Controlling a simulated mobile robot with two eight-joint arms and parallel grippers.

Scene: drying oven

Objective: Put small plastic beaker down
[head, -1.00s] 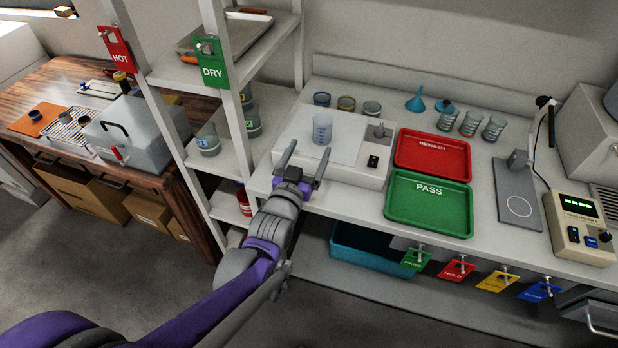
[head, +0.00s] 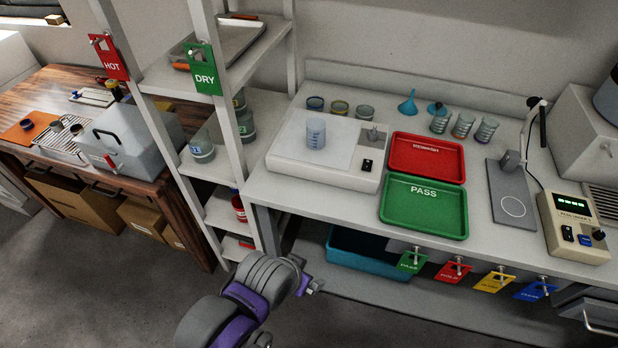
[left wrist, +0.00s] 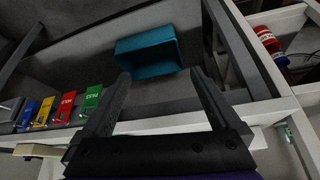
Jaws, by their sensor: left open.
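The small plastic beaker (head: 316,134) is clear with blue markings. It stands upright on the white plate of the balance-like device (head: 330,172) on the bench, with nothing holding it. My left arm shows low in the head view, in front of the bench, with its fingers not clearly visible there. In the left wrist view my left gripper (left wrist: 160,92) has its two fingers wide apart and nothing between them. The beaker is not in the left wrist view. My right gripper is in neither view.
A red tray (head: 428,139) and a green PASS tray (head: 411,222) lie right of the device. Cups, funnels and beakers line the back. A teal bin (head: 348,256) sits below the bench, also in the left wrist view (left wrist: 148,46). Coloured tags hang at the bench edge.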

